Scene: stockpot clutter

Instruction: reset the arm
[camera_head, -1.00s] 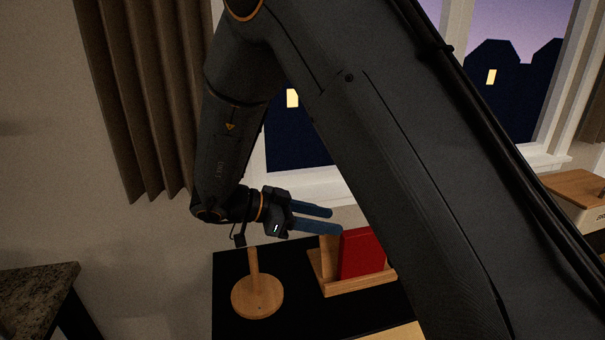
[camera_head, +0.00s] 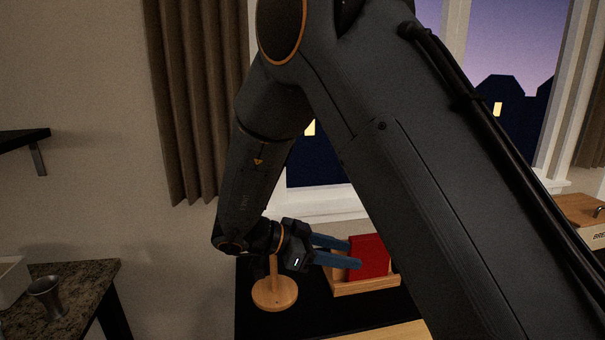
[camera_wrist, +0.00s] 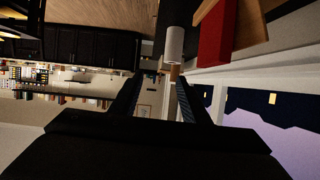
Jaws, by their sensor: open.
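My gripper (camera_head: 336,251) is open, with two blue fingers pointing right in the head view. Nothing shows between the fingers, which also appear in the wrist view (camera_wrist: 157,97). In the head view it is in front of or above a black surface (camera_head: 300,322), close to a red upright object (camera_head: 368,257) in a wooden holder (camera_head: 362,284). I cannot tell whether the fingers touch the holder. My arm crosses the picture from the upper middle to the lower right and hides part of the scene.
A wooden stand with a round base (camera_head: 275,293) is below my wrist. A granite-topped table (camera_head: 75,280) with a metal cup (camera_head: 46,294) is at left. A bread box (camera_head: 590,222) is at right. Curtain (camera_head: 195,100) and window lie behind the arm. The wall area at left is open.

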